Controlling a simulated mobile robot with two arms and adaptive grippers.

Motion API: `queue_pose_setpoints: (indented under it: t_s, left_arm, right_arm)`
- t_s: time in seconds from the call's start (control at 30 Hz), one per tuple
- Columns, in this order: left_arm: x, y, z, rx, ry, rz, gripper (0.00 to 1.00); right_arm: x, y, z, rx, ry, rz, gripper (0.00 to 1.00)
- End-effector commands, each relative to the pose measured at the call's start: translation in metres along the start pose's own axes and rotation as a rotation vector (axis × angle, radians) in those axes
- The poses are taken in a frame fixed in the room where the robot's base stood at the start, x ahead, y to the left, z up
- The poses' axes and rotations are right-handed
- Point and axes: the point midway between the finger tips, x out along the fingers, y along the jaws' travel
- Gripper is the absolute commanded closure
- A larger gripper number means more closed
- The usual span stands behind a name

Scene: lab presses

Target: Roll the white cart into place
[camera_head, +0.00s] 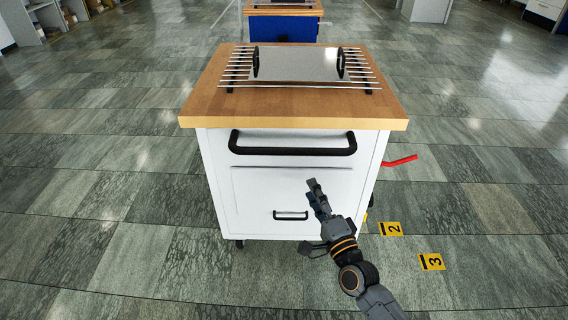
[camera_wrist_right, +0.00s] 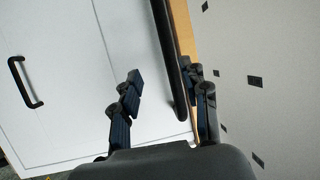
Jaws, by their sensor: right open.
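The white cart (camera_head: 215,185) stands upright in the middle of the head view, with a wooden top. A long black handle (camera_head: 292,150) runs across its upper front, and a small black drawer handle (camera_head: 290,215) sits lower. My right gripper (camera_head: 318,188) is open and empty in front of the cart's face, its fingertips a little below the right part of the long handle. In the right wrist view the long handle (camera_wrist_right: 172,55) shows in the gap between the two open fingers (camera_wrist_right: 165,88), seemingly beyond them. My left gripper is not in view.
A metal plate (camera_head: 298,65) with two black handles lies on rods on the cart top. A red lever (camera_head: 400,161) sticks out at right. Yellow floor markers "2" (camera_head: 391,229) and "3" (camera_head: 432,262) lie right. A blue cart (camera_head: 283,28) stands behind. Floor either side is clear.

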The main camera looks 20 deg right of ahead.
Motion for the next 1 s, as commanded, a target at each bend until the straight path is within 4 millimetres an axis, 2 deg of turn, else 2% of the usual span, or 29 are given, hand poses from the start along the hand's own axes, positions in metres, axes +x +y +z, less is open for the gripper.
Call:
queue_pose_setpoints:
  t_s: [0.17, 0.27, 0.7, 0.83, 1.0]
  left_arm:
    - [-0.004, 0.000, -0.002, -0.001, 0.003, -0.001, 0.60]
    - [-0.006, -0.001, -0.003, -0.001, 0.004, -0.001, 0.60]
    - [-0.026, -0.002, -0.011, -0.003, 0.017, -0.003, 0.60]
    - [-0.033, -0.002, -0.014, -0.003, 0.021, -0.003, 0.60]
    - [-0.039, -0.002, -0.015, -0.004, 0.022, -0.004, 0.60]
  right_arm:
    - [0.011, -0.010, -0.002, 0.030, 0.005, -0.026, 0.55]
    - [0.026, -0.011, -0.001, 0.029, 0.005, -0.027, 0.55]
    - [0.113, -0.011, -0.001, 0.025, 0.004, -0.024, 0.55]
    - [0.129, -0.011, -0.001, 0.024, 0.003, -0.023, 0.55]
    - [0.138, -0.011, -0.001, 0.024, 0.003, -0.022, 0.55]
